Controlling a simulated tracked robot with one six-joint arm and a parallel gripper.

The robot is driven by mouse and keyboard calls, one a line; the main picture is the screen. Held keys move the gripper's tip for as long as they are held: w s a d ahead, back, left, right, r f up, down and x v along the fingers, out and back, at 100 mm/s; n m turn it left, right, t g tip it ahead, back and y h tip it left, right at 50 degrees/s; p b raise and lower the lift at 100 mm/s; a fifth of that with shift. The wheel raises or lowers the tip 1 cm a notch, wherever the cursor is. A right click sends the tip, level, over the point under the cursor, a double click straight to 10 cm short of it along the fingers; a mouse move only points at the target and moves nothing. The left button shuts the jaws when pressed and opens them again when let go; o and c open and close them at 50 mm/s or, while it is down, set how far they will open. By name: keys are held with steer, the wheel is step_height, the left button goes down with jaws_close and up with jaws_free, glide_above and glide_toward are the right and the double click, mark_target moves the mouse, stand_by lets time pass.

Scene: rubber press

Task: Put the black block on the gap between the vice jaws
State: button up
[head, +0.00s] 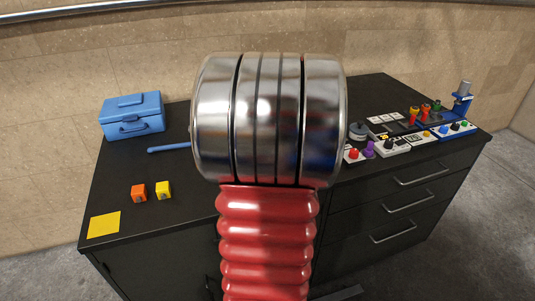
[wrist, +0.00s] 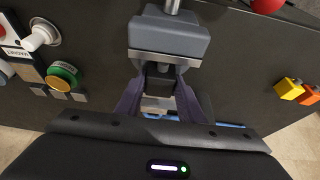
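In the wrist view a vice shows at the top centre: a blue-grey jaw body (wrist: 170,35) with a silver jaw plate (wrist: 165,59). A second silver piece (wrist: 158,103) lies lower, and it may be the other jaw. My gripper (wrist: 161,76) is over the vice, its two dark fingers apart on either side of a dark area between the silver pieces. I cannot tell whether this dark area is the black block or shadowed gap, or whether the fingers touch anything. In the head view my arm hides the vice and gripper; no black block is clear there.
An orange block (head: 139,193), a yellow block (head: 163,190) and a flat yellow square (head: 104,224) lie on the left of the dark bench (head: 130,236). A blue toolbox (head: 132,116) stands behind. Control boxes with buttons (head: 391,147) fill the right side.

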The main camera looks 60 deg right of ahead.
steer(key=o, duration=0.3)
steer(key=shift+o, duration=0.2)
steer(key=shift+r, duration=0.1)
steer(key=v, duration=1.2)
stand_by(0.6)
steer(key=w+a+r+n, duration=0.1)
steer(key=w+a+n, duration=0.1)
steer(key=w+a, duration=0.45)
steer(key=w+a+n+t, duration=0.1)
steer(key=w+a+n, duration=0.15)
steer(key=a, duration=0.65)
steer(key=w+a+r+n, duration=0.1)
steer(key=w+a, duration=0.4)
steer(key=a, duration=0.3)
steer(key=s+a+f+n+y, duration=0.1)
steer(key=s+a+f, duration=0.2)
steer(key=a, duration=0.8)
steer(key=s+a+f+n+t+y, duration=0.1)
steer(key=s+a+f+n+y, duration=0.1)
steer(key=a, duration=1)
steer(key=shift+s+f, duration=0.6)
steer(key=shift+s, duration=0.1)
